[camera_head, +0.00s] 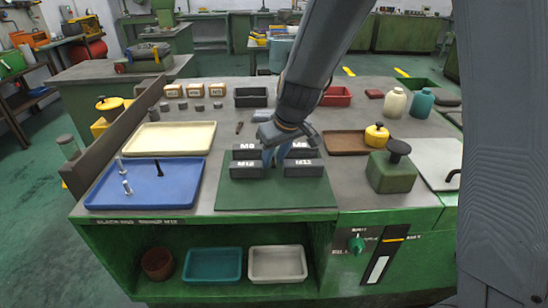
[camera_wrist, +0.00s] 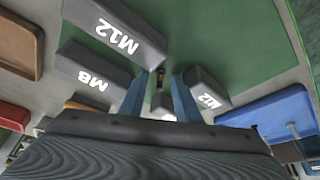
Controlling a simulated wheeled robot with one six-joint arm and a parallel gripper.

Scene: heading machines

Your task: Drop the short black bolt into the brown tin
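A black bolt (camera_head: 159,169) stands in the blue tray (camera_head: 178,186) at the left, near silver bolts. Another small dark piece (camera_head: 239,128) lies on the bench behind the blocks; I cannot tell its kind. A brown round tin (camera_head: 157,264) sits on the shelf under the bench. My gripper (camera_head: 276,156) is down among the grey labelled blocks on the green mat. Its blue fingers are apart in the wrist view (camera_wrist: 164,76). A small dark object (camera_wrist: 158,77) shows between them; I cannot tell whether they touch it.
Grey blocks (camera_head: 247,169) stand close around my gripper. A teal bin (camera_head: 212,265) and a white bin (camera_head: 277,263) share the shelf with the tin. A cream tray (camera_head: 170,138), brown tray (camera_head: 343,143) and green canister (camera_head: 391,173) stand on the bench.

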